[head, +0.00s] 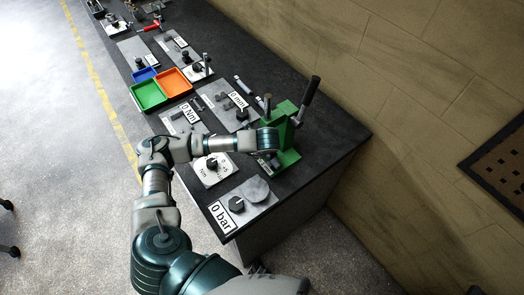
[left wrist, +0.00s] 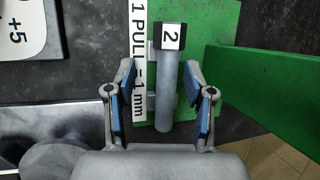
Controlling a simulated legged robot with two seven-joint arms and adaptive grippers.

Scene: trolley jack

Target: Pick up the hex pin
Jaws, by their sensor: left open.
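The fingers are open, with a visible gap on both sides of the pin. Behind it is the green base (left wrist: 203,25) of the jack, with a "1 PULL = 1 mm" label. In the head view my left arm reaches to the green jack (head: 284,130); the fingers and the pin are hidden or too small there. My right gripper is not in view.
The jack's black handle (head: 309,97) rises near the wall side of the dark bench (head: 340,130). A "0 bar" plate (head: 256,189) and a "+5" dial plate (head: 213,170) lie close by. Green (head: 147,95) and orange (head: 173,82) trays stand farther along.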

